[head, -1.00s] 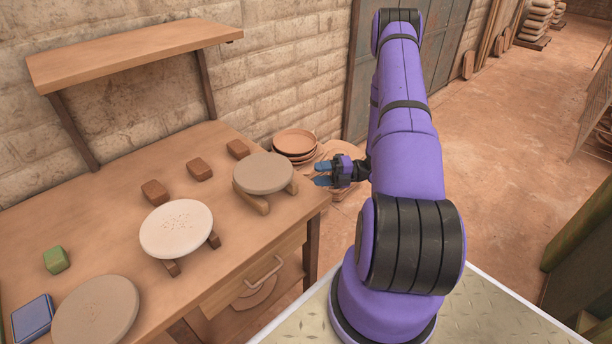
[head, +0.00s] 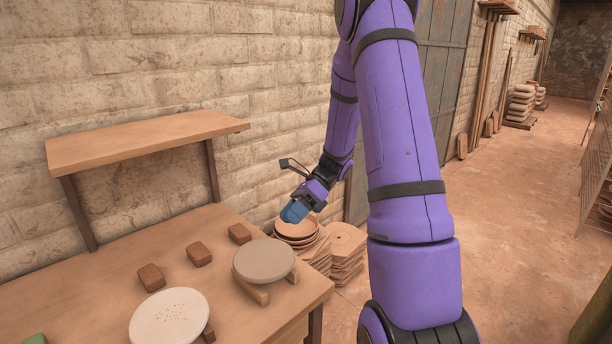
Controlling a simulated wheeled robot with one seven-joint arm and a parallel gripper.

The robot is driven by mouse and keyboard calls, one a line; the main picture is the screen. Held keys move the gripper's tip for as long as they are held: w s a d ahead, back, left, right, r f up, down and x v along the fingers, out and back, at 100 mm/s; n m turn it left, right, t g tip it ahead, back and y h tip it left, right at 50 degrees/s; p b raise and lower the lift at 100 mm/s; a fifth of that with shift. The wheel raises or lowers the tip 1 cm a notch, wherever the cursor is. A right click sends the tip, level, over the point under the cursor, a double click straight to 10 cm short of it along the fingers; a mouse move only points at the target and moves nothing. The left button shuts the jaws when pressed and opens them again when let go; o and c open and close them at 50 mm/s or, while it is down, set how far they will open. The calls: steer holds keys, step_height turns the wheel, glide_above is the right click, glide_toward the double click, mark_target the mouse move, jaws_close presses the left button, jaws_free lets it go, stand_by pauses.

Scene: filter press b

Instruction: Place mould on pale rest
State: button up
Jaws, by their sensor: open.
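No piece in the head view is marked as the mould, and I cannot tell which one it is. A grey-brown round disc (head: 264,260) lies on a pale wooden rest (head: 252,291) at the table's right end. A whitish disc with small holes (head: 168,318) sits nearer, on a darker rest (head: 208,333). My gripper (head: 294,213) has blue fingers and is open, with nothing visible between them. It points down in front of or over a stack of terracotta dishes (head: 297,228) beyond the table's right end. Whether it touches them is unclear.
Several brown blocks (head: 199,254) stand along the back of the wooden table (head: 90,290). A green block (head: 36,340) shows at the bottom edge. A wall shelf (head: 145,140) overhangs the table's back. Flat slabs (head: 345,250) are stacked beside the dishes.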

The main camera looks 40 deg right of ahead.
steer(key=s+a+r+n+t+h, duration=0.2)
steer(key=s+a+r+n+h, duration=0.4)
steer(key=s+r+n, duration=0.3)
steer(key=s+a+r+n+t+h, duration=0.3)
steer(key=s+a+r+n+h, duration=0.3)
steer(key=n, duration=1)
steer(key=v, duration=0.6)
steer(key=shift+s+a+r, duration=0.2)
steer(key=shift+s+a, duration=0.05)
steer(key=shift+s, duration=0.3)
